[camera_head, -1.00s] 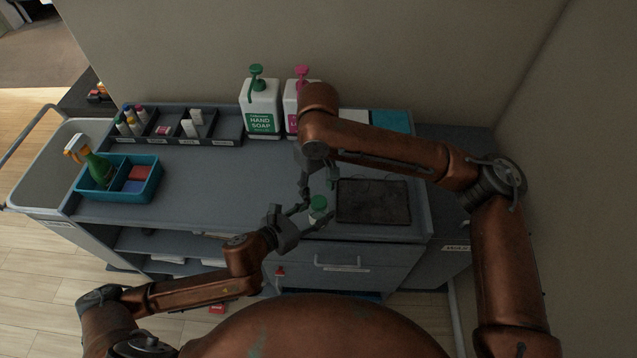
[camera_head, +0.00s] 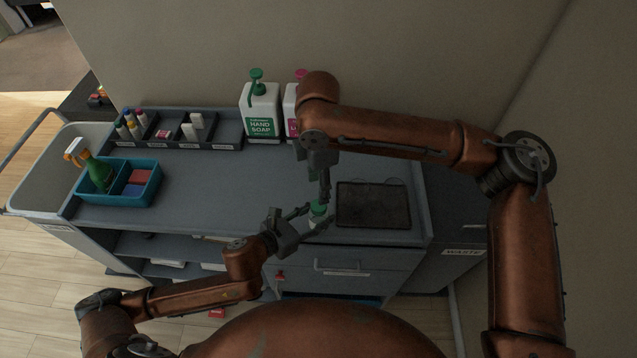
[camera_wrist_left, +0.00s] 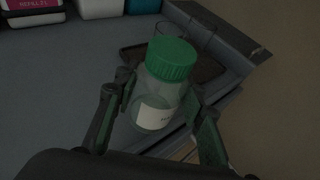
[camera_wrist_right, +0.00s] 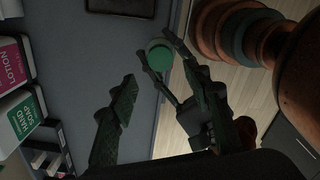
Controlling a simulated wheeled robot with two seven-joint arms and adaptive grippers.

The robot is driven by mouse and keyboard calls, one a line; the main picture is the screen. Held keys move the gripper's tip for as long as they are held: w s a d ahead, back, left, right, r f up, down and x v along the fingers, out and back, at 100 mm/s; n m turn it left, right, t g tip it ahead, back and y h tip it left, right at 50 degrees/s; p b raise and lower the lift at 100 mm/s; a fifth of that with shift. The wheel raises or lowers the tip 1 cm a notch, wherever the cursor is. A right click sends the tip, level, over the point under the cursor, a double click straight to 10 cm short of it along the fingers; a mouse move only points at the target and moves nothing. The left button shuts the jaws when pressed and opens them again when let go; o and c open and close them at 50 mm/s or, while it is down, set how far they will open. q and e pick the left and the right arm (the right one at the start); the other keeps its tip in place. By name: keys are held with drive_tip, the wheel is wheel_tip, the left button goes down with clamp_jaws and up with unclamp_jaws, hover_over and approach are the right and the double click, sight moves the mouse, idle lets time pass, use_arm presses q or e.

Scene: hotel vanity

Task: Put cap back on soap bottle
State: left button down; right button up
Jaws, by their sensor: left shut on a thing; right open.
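The clear soap bottle (camera_head: 317,222) stands upright near the cart's front edge, with a white label (camera_wrist_left: 154,117) in the left wrist view. A ridged green cap (camera_wrist_left: 171,58) sits level on its top; I cannot tell how tightly it is seated. My left gripper (camera_wrist_left: 160,98) is shut on the bottle's body, one finger on each side. My right gripper (camera_head: 325,197) is open and empty, pointing down just above and beside the cap. In the right wrist view the cap (camera_wrist_right: 159,55) shows from above, beyond the open fingers and apart from them.
A dark tray (camera_head: 373,205) lies right of the bottle. The green-pump hand soap (camera_head: 261,112) and a pink-pump bottle (camera_head: 290,112) stand at the back. A blue caddy (camera_head: 128,196) and a dark organizer (camera_head: 215,130) are on the left. The cart's middle is clear.

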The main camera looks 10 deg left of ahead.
sight(319, 217)
drive_tip(key=shift+f, duration=0.1)
drive_tip(key=shift+f, duration=3.95)
drive_tip(key=c, duration=1.2)
drive_tip(key=o, duration=1.3)
drive_tip(key=shift+o, duration=0.2)
drive_tip(key=shift+r, duration=0.15)
